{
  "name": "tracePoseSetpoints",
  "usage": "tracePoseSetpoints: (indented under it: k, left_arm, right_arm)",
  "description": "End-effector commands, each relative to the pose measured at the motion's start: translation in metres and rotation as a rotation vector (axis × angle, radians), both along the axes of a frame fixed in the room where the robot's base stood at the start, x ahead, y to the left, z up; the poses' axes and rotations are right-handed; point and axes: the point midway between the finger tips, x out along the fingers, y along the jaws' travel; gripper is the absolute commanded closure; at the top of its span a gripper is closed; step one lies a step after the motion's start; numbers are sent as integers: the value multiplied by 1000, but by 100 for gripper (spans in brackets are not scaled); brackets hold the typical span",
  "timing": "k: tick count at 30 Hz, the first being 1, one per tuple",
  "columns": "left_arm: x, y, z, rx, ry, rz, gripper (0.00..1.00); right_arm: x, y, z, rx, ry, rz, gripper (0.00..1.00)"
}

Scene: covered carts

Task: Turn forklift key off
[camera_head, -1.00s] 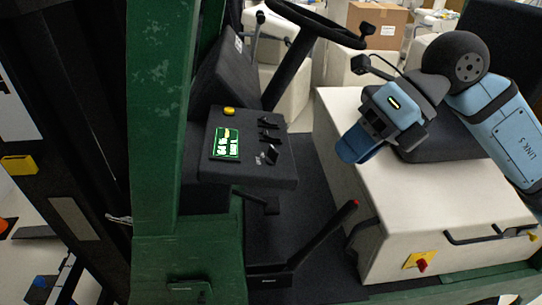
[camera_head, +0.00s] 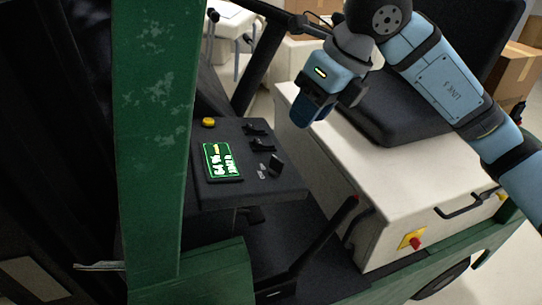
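The forklift's black dashboard (camera_head: 222,188) carries a green display (camera_head: 222,160), a yellow button (camera_head: 208,122) and several small black controls. A small black knob that looks like the key (camera_head: 277,164) sits near the panel's right edge, beside small pale markings; its on or off position is too small to tell. My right gripper (camera_head: 312,112) hangs above and to the right of the panel, apart from the key, with its blue fingers pointing down. The view does not show a clear gap between the fingers. My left gripper is not in view.
A green mast post (camera_head: 155,130) stands left of the panel. The steering column (camera_head: 262,65) rises behind it. A black seat (camera_head: 440,100) and a cream housing (camera_head: 400,190) with a red knob (camera_head: 415,243) are on the right. A black lever (camera_head: 325,240) rises below the panel.

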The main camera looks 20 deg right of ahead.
Motion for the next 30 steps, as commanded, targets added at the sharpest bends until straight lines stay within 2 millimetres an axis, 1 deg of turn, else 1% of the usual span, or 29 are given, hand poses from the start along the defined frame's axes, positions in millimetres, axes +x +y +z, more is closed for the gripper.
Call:
tracePoseSetpoints:
  k: [1,9,15,21,30]
  left_arm:
    - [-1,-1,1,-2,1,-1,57]
    - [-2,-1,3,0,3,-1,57]
    - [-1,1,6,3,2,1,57]
    - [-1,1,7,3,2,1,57]
    - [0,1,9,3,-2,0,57]
  right_arm:
    - [1,4,-9,0,5,2,66]
    - [15,24,-62,1,6,3,66]
    - [23,36,-93,1,4,2,66]
    - [27,42,-108,1,3,2,66]
    - [28,43,-111,1,1,2,66]
